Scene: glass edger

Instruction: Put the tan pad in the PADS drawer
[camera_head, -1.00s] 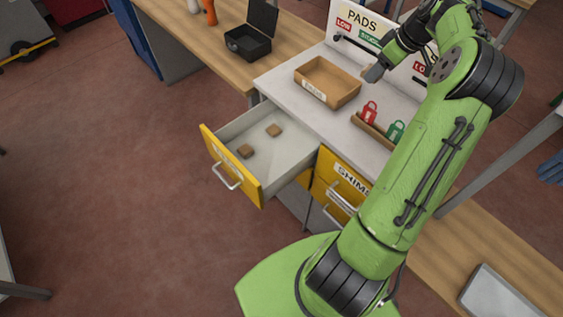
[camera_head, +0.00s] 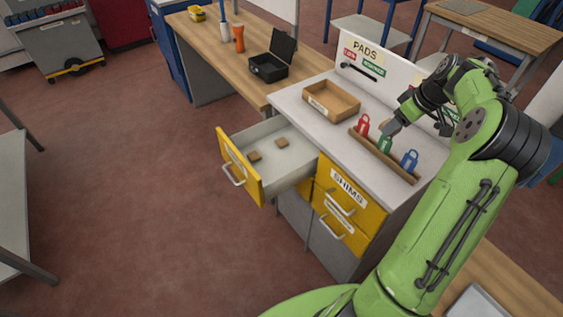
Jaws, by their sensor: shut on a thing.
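My gripper (camera_head: 391,130) is at the end of the green arm, above the worktop and close to the green padlock in this view. It is shut on a small tan piece, apparently the tan pad (camera_head: 383,123), mostly hidden by the gripper. The open drawer (camera_head: 293,174) is pulled out at the left of the cabinet, with a yellow front whose label I cannot read. Two small tan-brown blocks lie inside it, one nearer the front (camera_head: 254,156) and one farther back (camera_head: 282,142). A PADS sign (camera_head: 365,48) is on the upright back panel.
A brown tray (camera_head: 318,110) sits on the worktop behind the drawer. A wooden rack (camera_head: 400,172) holds red, green and blue padlocks. The SHIMS drawer (camera_head: 345,190) is shut. An open black case (camera_head: 268,68) stands on the bench behind. The floor left of the drawer is clear.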

